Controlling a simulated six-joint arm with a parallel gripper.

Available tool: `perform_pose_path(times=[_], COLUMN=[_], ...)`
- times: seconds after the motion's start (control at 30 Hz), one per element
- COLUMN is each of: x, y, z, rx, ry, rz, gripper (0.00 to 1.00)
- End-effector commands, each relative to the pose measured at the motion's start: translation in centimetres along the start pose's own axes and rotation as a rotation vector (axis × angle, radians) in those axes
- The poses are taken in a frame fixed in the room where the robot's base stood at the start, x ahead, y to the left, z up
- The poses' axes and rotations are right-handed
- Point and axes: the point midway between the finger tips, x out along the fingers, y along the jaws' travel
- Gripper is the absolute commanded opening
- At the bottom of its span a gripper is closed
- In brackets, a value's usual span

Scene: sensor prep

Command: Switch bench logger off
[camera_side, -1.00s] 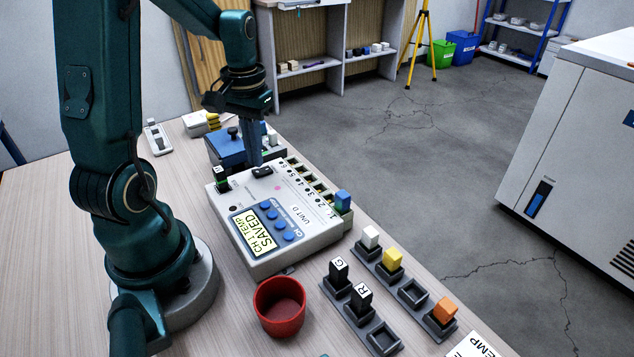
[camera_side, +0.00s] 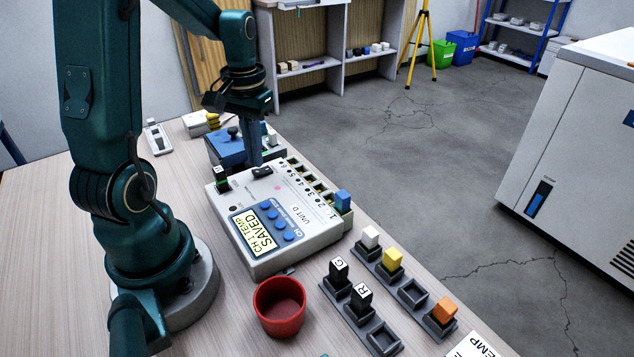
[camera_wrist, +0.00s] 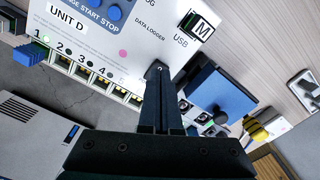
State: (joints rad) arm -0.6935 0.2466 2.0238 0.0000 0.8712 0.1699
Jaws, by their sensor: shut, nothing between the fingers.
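The bench logger (camera_side: 308,240), a light grey box marked UNIT D, sits on the table; its screen (camera_side: 262,232) reads "CH 1 TEMP SAVED". A black rocker switch (camera_side: 262,171) is on its top at the far end. My gripper (camera_side: 255,164) is shut and empty, pointing down, with its tips right by the switch; I cannot tell whether they touch. A block marked M (camera_wrist: 201,27) sits at the USB spot.
A blue box (camera_side: 228,150) with a black knob stands just beyond the logger. A blue plug (camera_side: 343,201) sits at channel 1. A red cup (camera_side: 279,307) and trays of black, white, yellow and orange blocks (camera_side: 393,258) are in front.

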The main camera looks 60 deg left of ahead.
Motion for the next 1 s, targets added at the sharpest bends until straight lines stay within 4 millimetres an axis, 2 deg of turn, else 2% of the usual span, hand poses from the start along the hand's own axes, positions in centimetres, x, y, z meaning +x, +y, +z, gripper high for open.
perform_pose_path(times=[1.0], x=[1.4], y=[0.0], z=[0.0], rx=[0.000], ry=[-0.001], rz=[0.000], gripper=[0.00])
